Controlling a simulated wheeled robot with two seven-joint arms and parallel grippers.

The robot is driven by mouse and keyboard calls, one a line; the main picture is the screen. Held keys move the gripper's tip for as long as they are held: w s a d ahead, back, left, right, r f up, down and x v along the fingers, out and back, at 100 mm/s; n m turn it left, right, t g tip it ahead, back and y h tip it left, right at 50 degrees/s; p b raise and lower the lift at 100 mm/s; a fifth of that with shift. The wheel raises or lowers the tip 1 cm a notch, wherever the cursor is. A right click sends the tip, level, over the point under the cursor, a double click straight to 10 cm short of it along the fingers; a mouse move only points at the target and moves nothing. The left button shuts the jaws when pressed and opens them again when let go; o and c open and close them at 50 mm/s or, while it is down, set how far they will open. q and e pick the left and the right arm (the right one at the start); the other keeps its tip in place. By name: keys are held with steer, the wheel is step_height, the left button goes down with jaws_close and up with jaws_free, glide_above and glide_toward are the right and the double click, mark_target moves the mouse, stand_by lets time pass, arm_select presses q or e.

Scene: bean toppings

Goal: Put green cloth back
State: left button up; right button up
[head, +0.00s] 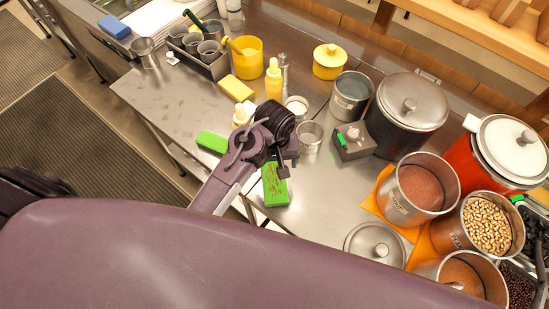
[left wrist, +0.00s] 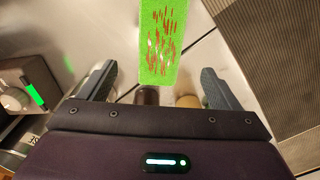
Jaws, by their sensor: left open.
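A green cloth (head: 275,186) with red streaks lies flat near the front edge of the metal counter. It also shows in the left wrist view (left wrist: 160,42), just beyond and between my fingertips. My left gripper (head: 283,168) is over the counter at the cloth's far end and hides part of it in the head view. In the left wrist view its two fingers (left wrist: 157,82) are spread apart with nothing held between them. A second, plain green piece (head: 211,141) lies farther left on the counter edge. My right gripper is not in view.
A grey box with a green light (head: 354,143) and a small metal cup (head: 310,135) stand close to the gripper. Pots and bean containers (head: 418,188) crowd the right. A yellow sponge (head: 236,88), bottle (head: 273,80) and yellow tub (head: 246,60) stand behind.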

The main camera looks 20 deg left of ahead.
arm_select(q)
step_height(320, 180, up, 4)
steer(key=shift+f+b, duration=0.25)
steer(key=shift+b, duration=0.05)
